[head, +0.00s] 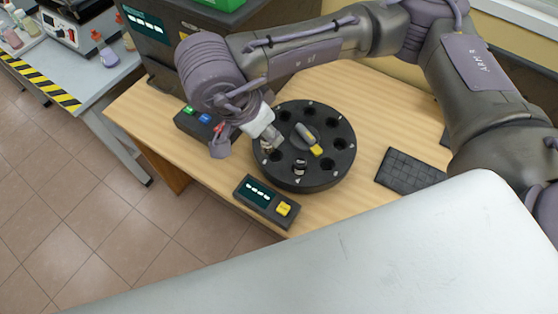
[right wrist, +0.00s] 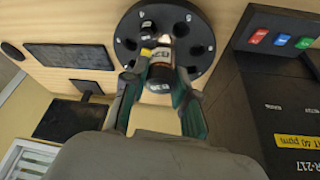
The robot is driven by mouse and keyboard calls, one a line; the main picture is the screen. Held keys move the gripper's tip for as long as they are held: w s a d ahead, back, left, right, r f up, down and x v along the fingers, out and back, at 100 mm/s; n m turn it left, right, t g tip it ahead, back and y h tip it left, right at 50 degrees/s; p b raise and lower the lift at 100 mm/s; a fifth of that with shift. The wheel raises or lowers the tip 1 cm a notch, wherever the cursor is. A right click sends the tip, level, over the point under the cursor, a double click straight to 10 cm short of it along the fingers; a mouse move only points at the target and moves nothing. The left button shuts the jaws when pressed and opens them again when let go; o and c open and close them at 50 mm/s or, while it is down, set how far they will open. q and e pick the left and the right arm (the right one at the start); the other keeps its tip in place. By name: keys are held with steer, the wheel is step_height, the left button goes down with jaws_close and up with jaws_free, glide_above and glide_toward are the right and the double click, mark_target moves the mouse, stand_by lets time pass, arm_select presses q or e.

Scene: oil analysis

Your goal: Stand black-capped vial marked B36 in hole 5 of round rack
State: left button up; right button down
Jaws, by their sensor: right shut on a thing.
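The black round rack (head: 327,183) stands on the wooden table, with a ring of dark holes and a grey and yellow handle (head: 308,138) at its centre. My right gripper (head: 268,142) is over the rack's left side. In the right wrist view my right gripper (right wrist: 160,78) is shut on a vial (right wrist: 162,60) with a white label; its marking is too small to read surely. Whether the vial's lower end is inside a hole cannot be told. Another dark-capped vial (head: 300,165) stands in a front hole of the rack. My left gripper is not in view.
A small display box with a yellow button (head: 266,200) stands in front of the rack. A box with coloured buttons (head: 196,121) is to its left. A dark keyboard (head: 410,170) lies to the right. Bare table lies between rack and keyboard.

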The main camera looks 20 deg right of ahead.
steer(key=s+a+f+m+g+b, duration=0.1)
steer(key=s+a+f+m, duration=0.2)
steer(key=a+f, duration=0.15)
steer(key=shift+m, duration=0.4)
steer(key=shift+w+d+f, duration=1.3)
steer(key=shift+w+f, duration=0.15)
steer(key=shift+f, duration=0.5)
steer(key=shift+w+d+f, duration=1.35)
steer(key=shift+w+f, duration=0.15)
steer(key=shift+f, duration=0.5)
steer(key=shift+w+d+f, duration=1.3)
steer(key=shift+w+f, duration=0.15)
steer(key=shift+f, duration=0.5)
steer(key=shift+f, duration=0.2)
steer(key=c, duration=0.9)
jaws_free()
steer(key=shift+r, duration=0.1)
steer(key=shift+r, duration=0.1)
